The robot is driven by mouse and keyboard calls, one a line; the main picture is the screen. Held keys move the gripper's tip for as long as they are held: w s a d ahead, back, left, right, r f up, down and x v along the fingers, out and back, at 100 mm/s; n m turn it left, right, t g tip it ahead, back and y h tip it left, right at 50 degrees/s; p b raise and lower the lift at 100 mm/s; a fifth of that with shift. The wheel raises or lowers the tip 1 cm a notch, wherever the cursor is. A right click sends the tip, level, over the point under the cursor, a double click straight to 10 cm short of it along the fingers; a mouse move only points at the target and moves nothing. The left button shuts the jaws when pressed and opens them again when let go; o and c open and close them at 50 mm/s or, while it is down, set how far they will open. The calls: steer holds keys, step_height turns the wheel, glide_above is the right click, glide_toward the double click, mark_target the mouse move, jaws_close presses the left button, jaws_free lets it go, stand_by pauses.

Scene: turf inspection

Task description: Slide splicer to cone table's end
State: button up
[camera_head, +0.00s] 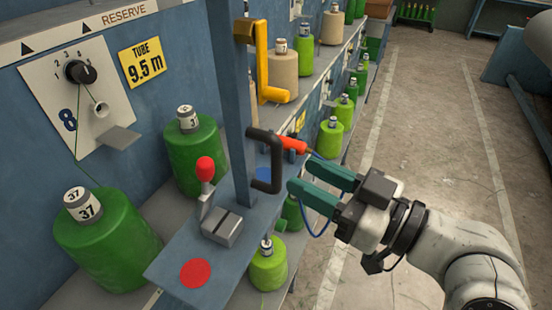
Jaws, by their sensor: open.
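A blue carriage has an upright post (237,110) and a flat blue plate (222,268) with a red disc (195,273) and a blue disc (264,173). A black D-shaped handle (277,165) is fixed beside the post. A grey block (222,228) with a red-knobbed lever (205,172) stands on the plate. An orange-red tool (291,144) sits behind the handle; I cannot tell which part is named the splicer. My gripper (300,175) is open and empty, its green fingers pointing left just right of the handle, seemingly apart from it.
Large green cones (110,243) stand at left below a dial panel (85,85). Tan and light-green cones (266,268) line shelves along the blue machine. The floor (430,110) at right is clear.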

mark_target(276, 185)
steer(key=p+x, duration=0.1)
steer(key=x, duration=0.5)
steer(key=shift+w+a, duration=0.2)
steer(key=shift+a, duration=0.1)
steer(key=shift+c, duration=0.3)
jaws_close()
